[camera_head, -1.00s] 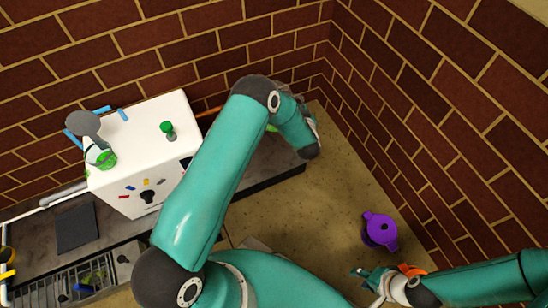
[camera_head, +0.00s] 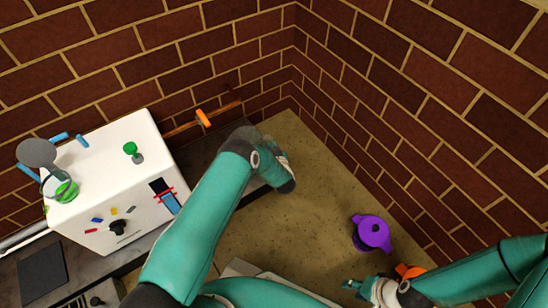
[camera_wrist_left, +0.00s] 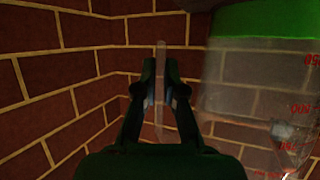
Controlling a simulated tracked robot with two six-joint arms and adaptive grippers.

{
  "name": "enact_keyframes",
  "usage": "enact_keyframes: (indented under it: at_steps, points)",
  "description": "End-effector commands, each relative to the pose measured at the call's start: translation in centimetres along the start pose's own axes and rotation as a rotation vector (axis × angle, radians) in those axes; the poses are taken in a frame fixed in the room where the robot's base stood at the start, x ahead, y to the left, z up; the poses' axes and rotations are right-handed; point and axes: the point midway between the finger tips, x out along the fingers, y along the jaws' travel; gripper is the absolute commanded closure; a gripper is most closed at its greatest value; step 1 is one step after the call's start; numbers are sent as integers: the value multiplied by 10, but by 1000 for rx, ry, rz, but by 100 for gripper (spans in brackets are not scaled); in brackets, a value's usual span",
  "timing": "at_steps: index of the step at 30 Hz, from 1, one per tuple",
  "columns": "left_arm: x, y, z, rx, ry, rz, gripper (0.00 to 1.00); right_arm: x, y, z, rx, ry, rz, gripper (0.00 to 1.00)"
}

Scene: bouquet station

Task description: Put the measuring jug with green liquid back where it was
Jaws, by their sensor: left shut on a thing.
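The measuring jug (camera_wrist_left: 255,85) is clear with red markings and fills the right side of the left wrist view. Its green liquid (camera_wrist_left: 265,18) shows at the top of that picture. My left gripper (camera_wrist_left: 162,90) is shut on a thin clear upright strip, which looks like the jug's handle. In the head view, my left arm hides the jug and the left fingers. My right gripper (camera_head: 368,290) is low in the head view, below the purple pot; its fingers are too small and overlapped to read.
A purple lidded pot (camera_head: 371,233) stands on the tan floor or counter (camera_head: 290,235) near the right wall. A white box (camera_head: 120,180) with a green knob bears a glass vessel with green (camera_head: 62,188). An orange item (camera_head: 203,118) is by the back wall. Brick walls meet in a corner.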

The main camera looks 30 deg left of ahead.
Motion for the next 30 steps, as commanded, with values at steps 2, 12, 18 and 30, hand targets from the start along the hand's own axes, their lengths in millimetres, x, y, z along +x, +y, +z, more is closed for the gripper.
enact_keyframes:
  at_steps: [2,12,18,30]
  points:
    - [2,0,3,0,4,-1,100,2,1,0,0,0,0,61]
    - [17,2,39,1,4,0,100,20,7,0,0,0,0,61]
    - [17,1,37,0,4,0,100,19,7,0,0,0,0,61]
    - [17,1,40,0,0,-1,66,20,7,0,0,0,0,61]
